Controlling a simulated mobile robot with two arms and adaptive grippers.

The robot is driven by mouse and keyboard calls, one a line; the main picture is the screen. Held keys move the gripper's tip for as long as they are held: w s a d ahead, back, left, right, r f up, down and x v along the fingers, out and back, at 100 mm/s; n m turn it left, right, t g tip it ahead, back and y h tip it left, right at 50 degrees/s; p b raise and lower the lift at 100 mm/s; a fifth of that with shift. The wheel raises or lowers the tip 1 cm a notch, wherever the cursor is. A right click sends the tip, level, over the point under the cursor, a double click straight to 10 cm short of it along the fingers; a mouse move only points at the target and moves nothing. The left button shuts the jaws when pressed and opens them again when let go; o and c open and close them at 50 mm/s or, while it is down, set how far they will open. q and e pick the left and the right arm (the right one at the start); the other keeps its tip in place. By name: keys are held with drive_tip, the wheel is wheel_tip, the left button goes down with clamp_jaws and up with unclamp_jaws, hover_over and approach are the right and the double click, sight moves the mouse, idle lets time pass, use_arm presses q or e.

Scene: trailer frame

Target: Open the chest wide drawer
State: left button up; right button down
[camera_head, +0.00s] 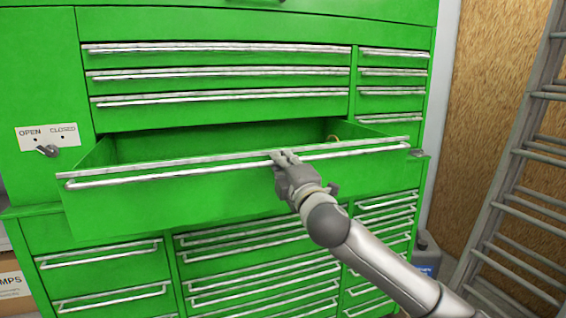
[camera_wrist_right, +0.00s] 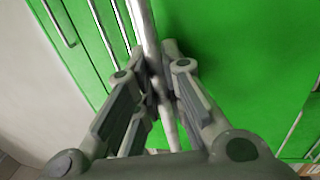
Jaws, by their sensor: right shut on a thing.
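The green tool chest fills the head view. Its wide drawer (camera_head: 150,205) is pulled out, with an open gap behind its front and the inside showing. A long silver handle (camera_head: 200,170) runs along the top of the drawer front. My right gripper (camera_head: 286,160) is shut on this handle, right of its middle. In the right wrist view the handle bar (camera_wrist_right: 150,45) passes between the two fingers of my right gripper (camera_wrist_right: 163,75). My left gripper is not in view.
Closed narrow drawers (camera_head: 220,75) lie above and more drawers (camera_head: 260,270) lie below. A switch plate marked open and closed (camera_head: 48,136) is at the left. A metal ladder (camera_head: 515,170) leans at the right, near a grey canister (camera_head: 427,255).

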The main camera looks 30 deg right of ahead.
drive_tip(key=c, duration=1.8)
unclamp_jaws()
drive_tip(key=v, duration=1.2)
drive_tip(key=shift+d+f, duration=0.1)
